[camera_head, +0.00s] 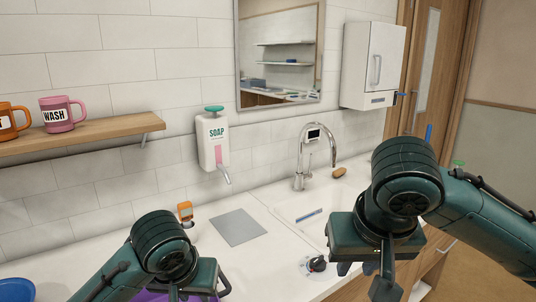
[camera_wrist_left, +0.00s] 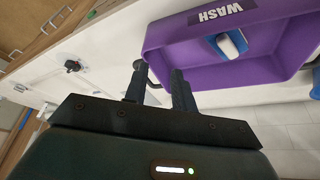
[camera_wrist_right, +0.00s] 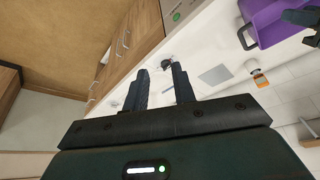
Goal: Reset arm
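My left gripper (camera_head: 196,296) is low over the counter at the front left. In the left wrist view its two fingers (camera_wrist_left: 160,88) stand apart with pale counter showing between them. A purple basin marked WASH (camera_wrist_left: 228,42) is just beyond the fingers, and its dark handle passes close by them; I cannot tell whether they touch. My right gripper (camera_head: 372,270) is in front of the sink, pointing down. In the right wrist view its fingers (camera_wrist_right: 160,88) are apart with nothing between them.
The sink (camera_head: 312,212) with a tap (camera_head: 303,160) is at the centre right. A grey mat (camera_head: 238,227) and a small orange-capped bottle (camera_head: 186,211) are on the counter. A soap dispenser (camera_head: 212,140) and a shelf with mugs (camera_head: 80,136) are on the wall.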

